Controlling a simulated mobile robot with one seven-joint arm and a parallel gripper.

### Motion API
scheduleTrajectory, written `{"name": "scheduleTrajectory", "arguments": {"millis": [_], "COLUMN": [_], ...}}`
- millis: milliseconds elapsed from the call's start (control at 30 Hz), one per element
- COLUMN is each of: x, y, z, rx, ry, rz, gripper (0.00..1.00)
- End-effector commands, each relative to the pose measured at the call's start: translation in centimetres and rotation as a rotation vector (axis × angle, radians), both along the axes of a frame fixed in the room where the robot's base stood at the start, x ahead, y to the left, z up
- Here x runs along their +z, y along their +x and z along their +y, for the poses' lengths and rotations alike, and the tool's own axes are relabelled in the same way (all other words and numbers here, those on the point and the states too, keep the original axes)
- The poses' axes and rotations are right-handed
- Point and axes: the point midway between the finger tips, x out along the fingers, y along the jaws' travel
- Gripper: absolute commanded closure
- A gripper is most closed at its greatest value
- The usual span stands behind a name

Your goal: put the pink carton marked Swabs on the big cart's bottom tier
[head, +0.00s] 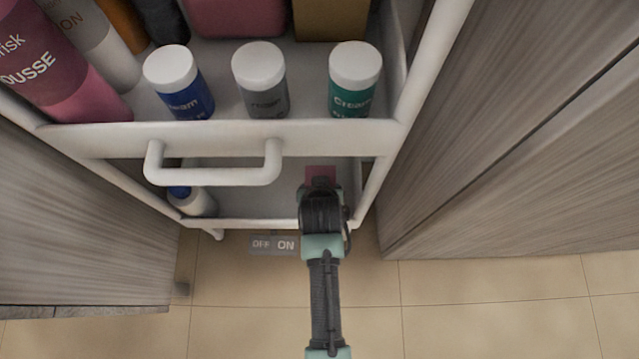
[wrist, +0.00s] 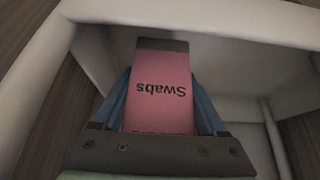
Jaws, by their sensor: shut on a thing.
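The pink carton marked Swabs (wrist: 162,95) is between my gripper's fingers in the wrist view, its lettering upside down. In the head view only a small pink part of the carton (head: 320,173) shows past my gripper (head: 322,190). My gripper, also in the wrist view (wrist: 160,110), is shut on the carton. It reaches into the lower opening of the white cart (head: 230,138), at the right side above the bottom tier (head: 250,205). Whether the carton touches the tier's floor I cannot tell.
The upper tier holds a blue jar (head: 188,95), a grey jar (head: 268,92), a green jar (head: 352,92) and bottles. A handle (head: 215,175) juts out in front. Wooden cabinets (head: 510,130) flank the cart.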

Motion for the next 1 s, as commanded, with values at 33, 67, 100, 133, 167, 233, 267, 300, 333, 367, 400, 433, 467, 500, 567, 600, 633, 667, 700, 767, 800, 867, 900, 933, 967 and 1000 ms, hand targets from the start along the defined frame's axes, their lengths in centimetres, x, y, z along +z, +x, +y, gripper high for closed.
{"name": "scheduleTrajectory", "arguments": {"millis": [33, 67, 100, 133, 167, 233, 267, 300, 333, 367, 400, 433, 467, 500, 567, 600, 633, 667, 700, 767, 800, 867, 900, 933, 967, 1000], "x": [-1.2, -1.6, -2.3, -2.6, -2.9, -3.0, -2.9, -2.8, -2.8, -2.8, -2.8, -2.8, -2.8, -2.9, -3.1, -3.2, -3.1, -3.1, -3.1, -3.1, -3.1, -3.1, -3.1, -3.1, -3.0, -2.9], "y": [0.0, 0.0, 0.0, 0.0, 0.0, 0.0, 0.0, 0.0, 0.0, 0.0, 0.0, 0.0, 0.0, 0.0, 0.0, 0.0, 0.0, 0.0, 0.0, 0.0, 0.0, 0.0, 0.0, 0.0, 0.0, 0.0], "z": [0.0, 0.0, 0.0, 0.0, 0.0, 0.0, 0.0, 0.0, 0.0, 0.0, 0.0, 0.0, 0.0, 0.0, 0.0, 0.0, 0.0, 0.0, 0.0, 0.0, 0.0, 0.0, 0.0, 0.0, 0.0, 0.0], "rx": [0.000, 0.000, 0.000, 0.000, 0.000, 0.000, 0.000, 0.000, 0.000, 0.000, 0.000, 0.000, 0.000, 0.000, -0.001, -0.001, 0.000, 0.000, 0.000, 0.000, 0.000, 0.000, 0.000, 0.000, 0.000, 0.000], "ry": [0.000, 0.000, 0.000, 0.000, 0.000, 0.000, 0.000, 0.000, 0.000, 0.000, 0.000, 0.000, 0.000, 0.000, 0.000, 0.000, 0.000, 0.000, 0.000, 0.000, 0.000, 0.000, 0.000, 0.000, 0.000, 0.000], "rz": [0.002, 0.002, 0.002, 0.002, 0.001, 0.000, 0.000, -0.001, 0.000, 0.000, 0.000, 0.000, 0.000, 0.001, 0.001, 0.002, 0.002, 0.002, 0.002, 0.002, 0.002, 0.001, 0.001, 0.001, 0.001, 0.001], "gripper": [0.82, 0.82, 0.82, 0.82, 0.82, 0.82, 0.82, 0.82, 0.82, 0.82, 0.82, 0.82, 0.82, 0.82, 0.82, 0.22, 0.17, 0.11, 0.04, 0.00, 0.00, 0.00, 0.00, 0.00, 0.00, 0.00]}}
